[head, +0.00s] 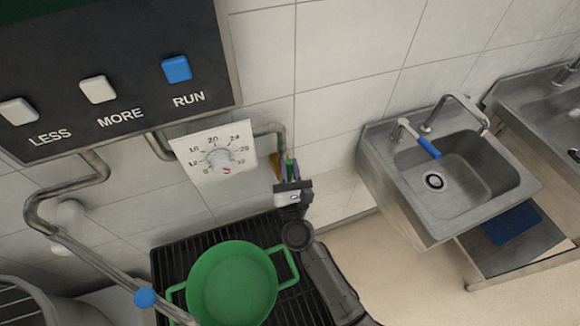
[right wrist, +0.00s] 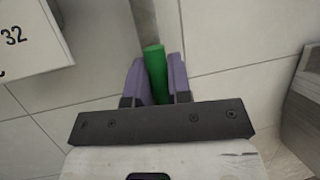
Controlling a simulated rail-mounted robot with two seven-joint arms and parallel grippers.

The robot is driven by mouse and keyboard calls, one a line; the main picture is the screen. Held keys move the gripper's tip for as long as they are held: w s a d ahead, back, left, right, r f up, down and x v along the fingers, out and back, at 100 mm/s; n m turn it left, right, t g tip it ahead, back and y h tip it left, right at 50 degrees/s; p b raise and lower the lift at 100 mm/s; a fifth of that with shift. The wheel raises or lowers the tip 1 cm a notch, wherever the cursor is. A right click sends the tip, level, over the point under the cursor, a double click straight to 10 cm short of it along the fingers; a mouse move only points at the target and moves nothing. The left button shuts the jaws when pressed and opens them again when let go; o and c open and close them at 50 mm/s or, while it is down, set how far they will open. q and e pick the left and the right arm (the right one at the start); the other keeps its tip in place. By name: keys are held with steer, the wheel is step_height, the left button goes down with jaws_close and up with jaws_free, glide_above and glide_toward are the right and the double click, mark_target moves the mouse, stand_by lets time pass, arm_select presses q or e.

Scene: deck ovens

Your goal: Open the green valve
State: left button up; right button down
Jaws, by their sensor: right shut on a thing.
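The green valve handle (right wrist: 155,73) stands between the two purple fingers of my right gripper (right wrist: 156,82) in the right wrist view. The fingers are shut on it, one on each side. In the head view only a small part of the green handle (head: 290,166) shows, by the wall pipe to the right of the dial plate. My right gripper (head: 288,172) is at it there, with the arm reaching up from below. The valve body is mostly hidden by the gripper. My left gripper is not in view.
A white dial plate (head: 188,153) is on the wall left of the valve. A black panel (head: 120,35) with buttons hangs above. A green pot (head: 232,285) sits on a black grate below. A sink (head: 510,185) with a blue-handled tap stands at the right.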

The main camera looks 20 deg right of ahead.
steer(key=c, duration=1.1)
jaws_free()
steer(key=shift+o, duration=0.2)
steer(key=b+v, duration=0.1)
steer(key=v, duration=1.2)
steer(key=shift+s+f, duration=0.2)
steer(key=shift+s, duration=0.15)
steer(key=shift+a, duration=0.1)
